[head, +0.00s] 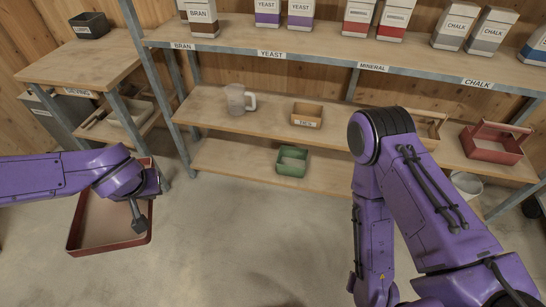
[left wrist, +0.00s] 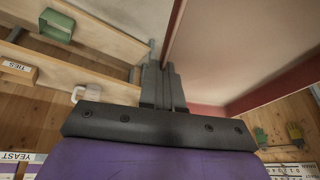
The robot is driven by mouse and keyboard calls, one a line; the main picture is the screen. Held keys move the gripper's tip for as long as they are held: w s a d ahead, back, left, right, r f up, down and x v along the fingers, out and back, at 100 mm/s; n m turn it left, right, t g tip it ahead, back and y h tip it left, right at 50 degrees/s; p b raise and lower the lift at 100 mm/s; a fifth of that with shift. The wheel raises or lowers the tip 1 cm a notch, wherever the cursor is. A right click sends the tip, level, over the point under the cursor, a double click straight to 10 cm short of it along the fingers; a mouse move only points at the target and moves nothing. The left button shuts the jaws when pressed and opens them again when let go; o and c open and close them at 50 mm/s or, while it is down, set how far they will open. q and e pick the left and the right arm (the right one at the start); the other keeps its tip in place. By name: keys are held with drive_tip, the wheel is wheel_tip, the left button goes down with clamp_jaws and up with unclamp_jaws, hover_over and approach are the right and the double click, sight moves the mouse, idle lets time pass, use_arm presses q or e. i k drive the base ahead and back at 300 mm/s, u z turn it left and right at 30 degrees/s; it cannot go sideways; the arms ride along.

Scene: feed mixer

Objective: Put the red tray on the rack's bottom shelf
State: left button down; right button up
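The red tray (head: 72,222) is at the lower left in the head view, a shallow red-walled tray with a brownish inside, in front of the rack's left end. My left gripper (head: 138,224) is at its right side. In the left wrist view the fingers (left wrist: 164,75) are closed about the tray's thin red wall (left wrist: 174,35). Whether the tray touches the floor is unclear. The rack's bottom shelf (head: 230,160) is a wooden board with free surface left of a green box (head: 292,162). My right gripper is out of view; only its arm shows.
The middle shelf (head: 205,108) bears a jug (head: 237,99), a small wooden box (head: 306,116) and a red carrier (head: 492,145). The rack's metal post (head: 165,95) stands at its left end. A side table (head: 80,62) is further left. Floor (head: 260,235) before the rack is clear.

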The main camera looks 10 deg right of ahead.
sight(237, 157)
drive_tip(key=u, duration=0.4)
drive_tip(key=i, duration=1.25)
drive_tip(key=z, duration=0.5)
